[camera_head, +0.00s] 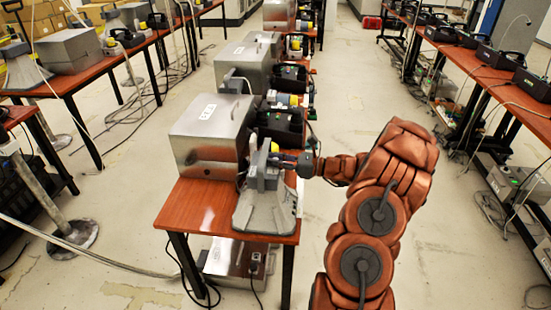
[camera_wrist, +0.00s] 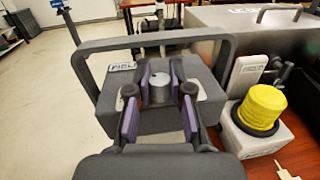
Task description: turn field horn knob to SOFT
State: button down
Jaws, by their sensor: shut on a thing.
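The grey field horn (camera_head: 264,208) stands at the front of the near wooden table, with its flared mouth toward the camera. In the wrist view its grey box (camera_wrist: 205,85) has a dark bracket handle arching over it and a small label. A silvery round knob (camera_wrist: 159,88) sits on that box. My gripper (camera_head: 285,160) reaches in from the right at the horn's upper part. In the wrist view my gripper (camera_wrist: 158,95) has its purple-padded fingers closed on either side of the knob. The knob's marking and setting are too small to read.
A large metal case (camera_head: 205,140) stands behind the horn on the table. A yellow-capped device (camera_wrist: 262,107) stands right beside the horn in the wrist view. Another row of tables (camera_head: 480,70) runs along the right. The floor between the rows is open, with some cables.

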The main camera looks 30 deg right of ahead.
jog(key=shift+n+g+y, duration=0.3)
jog(key=shift+y, duration=0.1)
jog(key=c, duration=1)
grip_release()
jog(key=v, duration=1.2)
jog(key=shift+a, duration=0.1)
